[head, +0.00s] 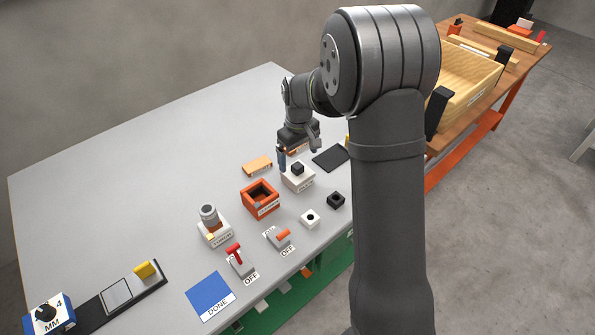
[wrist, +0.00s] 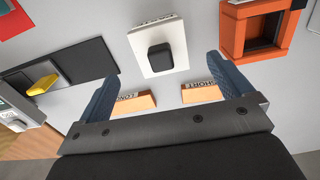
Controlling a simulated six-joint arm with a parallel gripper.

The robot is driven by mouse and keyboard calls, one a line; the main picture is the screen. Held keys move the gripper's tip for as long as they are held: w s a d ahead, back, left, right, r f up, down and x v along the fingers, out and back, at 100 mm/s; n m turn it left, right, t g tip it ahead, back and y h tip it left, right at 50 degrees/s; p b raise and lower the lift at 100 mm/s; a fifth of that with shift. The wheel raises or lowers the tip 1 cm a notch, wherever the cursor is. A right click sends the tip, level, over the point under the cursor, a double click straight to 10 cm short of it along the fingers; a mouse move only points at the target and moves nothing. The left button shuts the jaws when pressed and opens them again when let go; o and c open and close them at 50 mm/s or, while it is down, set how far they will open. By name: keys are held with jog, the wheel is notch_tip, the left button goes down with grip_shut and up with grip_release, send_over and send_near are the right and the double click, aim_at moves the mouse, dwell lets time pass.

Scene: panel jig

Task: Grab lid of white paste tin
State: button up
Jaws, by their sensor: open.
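I cannot make out a seam between lid and tin. My gripper (head: 299,153) is open and empty, its blue fingers apart just above and behind the tin. In the wrist view the gripper (wrist: 160,72) has one finger on either side of the knob's line, touching nothing visible.
An orange open box (head: 260,198) stands left of the tin and a dark flat pad (head: 330,159) lies to its right. A light wooden block (head: 257,166) lies behind. The bench's far left is clear.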

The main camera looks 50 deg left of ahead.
aim_at(298, 165)
jog(key=f, duration=0.5)
jog(key=shift+a+f, duration=0.1)
jog(key=shift+a, duration=0.1)
jog(key=c, duration=1.1)
